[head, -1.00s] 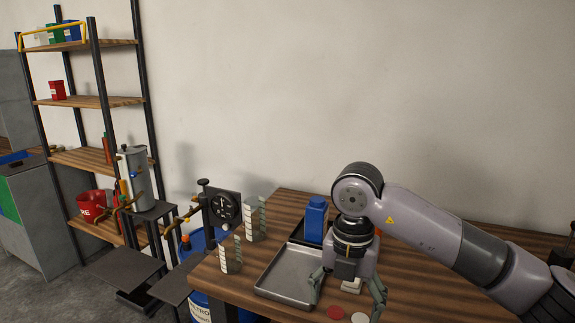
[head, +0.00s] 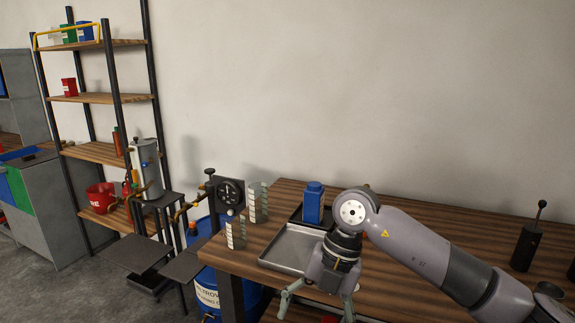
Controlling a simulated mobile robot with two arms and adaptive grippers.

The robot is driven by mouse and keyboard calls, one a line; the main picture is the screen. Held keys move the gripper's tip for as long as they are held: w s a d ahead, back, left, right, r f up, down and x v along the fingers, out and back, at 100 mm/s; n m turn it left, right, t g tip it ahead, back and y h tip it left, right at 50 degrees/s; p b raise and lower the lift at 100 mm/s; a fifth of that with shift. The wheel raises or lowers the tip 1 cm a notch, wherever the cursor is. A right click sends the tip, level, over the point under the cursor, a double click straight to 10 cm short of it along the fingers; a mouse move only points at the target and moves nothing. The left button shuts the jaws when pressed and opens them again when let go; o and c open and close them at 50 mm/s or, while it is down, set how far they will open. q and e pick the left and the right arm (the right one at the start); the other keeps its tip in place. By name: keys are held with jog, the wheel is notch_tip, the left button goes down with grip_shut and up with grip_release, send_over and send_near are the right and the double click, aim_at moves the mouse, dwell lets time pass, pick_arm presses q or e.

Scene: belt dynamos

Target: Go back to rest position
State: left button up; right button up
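My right gripper (head: 318,303) hangs over the front part of the wooden table, with its fingers spread apart and nothing seen between them. Its arm comes in from the right. The tips reach close to the lower edge of the picture. My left gripper does not show.
A metal tray (head: 291,247) lies on the wooden table (head: 440,232), with a blue bottle (head: 313,204) behind it and clear beakers (head: 236,232) to its left. A black lever device (head: 526,246) stands at the right. A shelf rack (head: 105,98) and blue barrel (head: 207,290) are left.

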jog(key=w+a+f+m+g+y, duration=0.15)
jog(key=a+f+y, duration=0.25)
jog(key=a+y, duration=0.65)
jog(key=w+d+f+m+t+y, duration=0.2)
jog(key=w+f+m+t+y, duration=0.35)
jog(key=w+m+t, duration=0.2)
jog(key=s+d+f+m+t+h, duration=0.1)
jog(key=d+f+m+t+h, duration=0.3)
jog(key=f, duration=0.5)
jog(key=d+f+m+t+h, duration=0.2)
jog(key=d+f+m+h, duration=0.3)
jog(key=f, duration=0.5)
jog(key=s+d+f+m+t+h, duration=0.1)
jog(key=d+f+m+t+h, duration=0.15)
jog(key=d+f+m, duration=0.5)
jog(key=s+d+f+m+g+h, duration=0.1)
jog(key=s+d+f+g+h, duration=0.2)
jog(key=s+f, duration=0.8)
jog(key=s+d+f+m+g+h, duration=0.25)
jog(key=s+d+f, duration=0.25)
jog(key=s+f, duration=0.6)
jog(key=s+d+f+g+h, duration=0.1)
jog(key=s+f+g, duration=0.2)
jog(key=s, duration=1)
jog(key=s+d+f+m+g+h, duration=0.1)
jog(key=s+f, duration=0.4)
jog(key=s, duration=0.8)
jog(key=shift+s+d+g, duration=0.3)
jog(key=shift+d+g, duration=0.25)
jog(key=shift+g, duration=0.45)
